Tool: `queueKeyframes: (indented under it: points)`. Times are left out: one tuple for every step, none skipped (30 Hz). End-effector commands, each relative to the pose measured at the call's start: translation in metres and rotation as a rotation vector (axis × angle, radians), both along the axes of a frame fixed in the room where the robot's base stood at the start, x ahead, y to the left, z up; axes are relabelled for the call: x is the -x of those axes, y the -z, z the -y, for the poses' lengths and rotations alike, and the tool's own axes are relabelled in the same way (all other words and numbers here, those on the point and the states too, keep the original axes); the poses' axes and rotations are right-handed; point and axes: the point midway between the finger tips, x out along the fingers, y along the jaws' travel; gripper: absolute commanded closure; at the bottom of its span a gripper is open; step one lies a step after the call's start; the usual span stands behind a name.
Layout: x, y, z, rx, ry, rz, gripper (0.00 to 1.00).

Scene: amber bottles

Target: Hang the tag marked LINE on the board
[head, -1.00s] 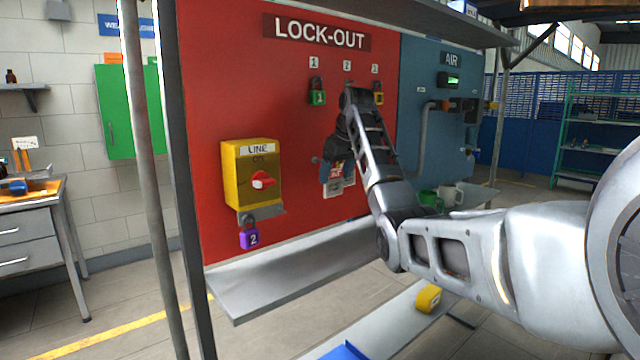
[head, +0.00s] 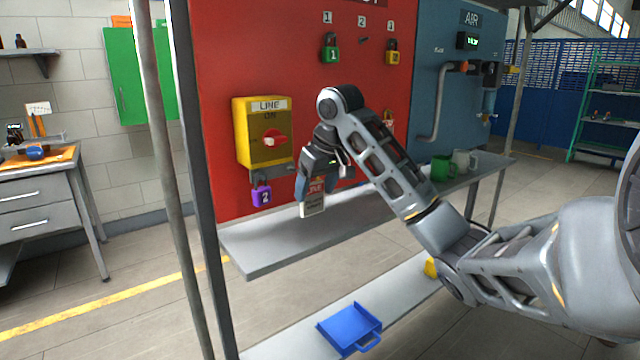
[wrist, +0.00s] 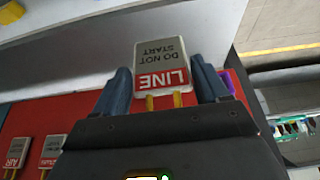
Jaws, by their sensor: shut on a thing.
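The tag marked LINE (wrist: 162,58) is a pale plate with a red band, reading "DO NOT START". It shows upside down in the wrist view and hangs below my gripper in the head view (head: 313,205). My gripper (wrist: 165,84) is shut on it, with a blue finger on each side. In the head view my gripper (head: 311,183) is in front of the red board (head: 225,60), right of the yellow LINE switch box (head: 246,150). A purple padlock (head: 261,196) marked 2 hangs under that box. Whether the tag touches anything is unclear.
Two other tags, one marked AIR (wrist: 15,152), hang on the board in the wrist view. A grey shelf (head: 262,252) runs below the board, with a green mug (head: 442,167) at its right. A blue tray (head: 350,326) lies lower. Green (head: 331,52) and yellow (head: 392,54) padlocks hang above.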

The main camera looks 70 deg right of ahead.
Motion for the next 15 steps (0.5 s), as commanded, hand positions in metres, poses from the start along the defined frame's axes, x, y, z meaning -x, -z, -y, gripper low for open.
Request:
queueKeyframes:
  points:
    - [-0.002, 0.001, 0.002, 0.000, 0.000, -0.001, 0.56]
    - [-0.004, 0.001, 0.003, 0.000, 0.000, -0.001, 0.56]
    - [-0.005, 0.001, 0.004, 0.001, 0.000, 0.000, 0.56]
    - [-0.007, 0.001, 0.005, 0.001, 0.000, 0.000, 0.56]
    - [-0.008, 0.001, 0.006, 0.002, 0.001, 0.000, 0.56]
    - [-0.010, 0.002, 0.007, 0.002, 0.001, -0.001, 0.56]
    - [-0.012, 0.002, 0.008, 0.001, 0.002, -0.001, 0.56]
    - [-0.013, 0.002, 0.008, 0.001, 0.002, -0.001, 0.56]
    - [-0.015, 0.002, 0.009, 0.002, 0.001, -0.001, 0.56]
    - [-0.016, 0.003, 0.010, 0.001, 0.001, -0.002, 0.56]
    - [-0.018, 0.003, 0.011, 0.001, 0.001, -0.002, 0.56]
    - [-0.020, 0.003, 0.012, 0.002, 0.001, -0.001, 0.56]
    - [-0.021, 0.003, 0.013, 0.001, -0.001, -0.001, 0.56]
    - [-0.023, 0.003, 0.014, 0.002, -0.001, 0.000, 0.56]
    - [-0.024, 0.003, 0.015, 0.001, -0.001, -0.001, 0.56]
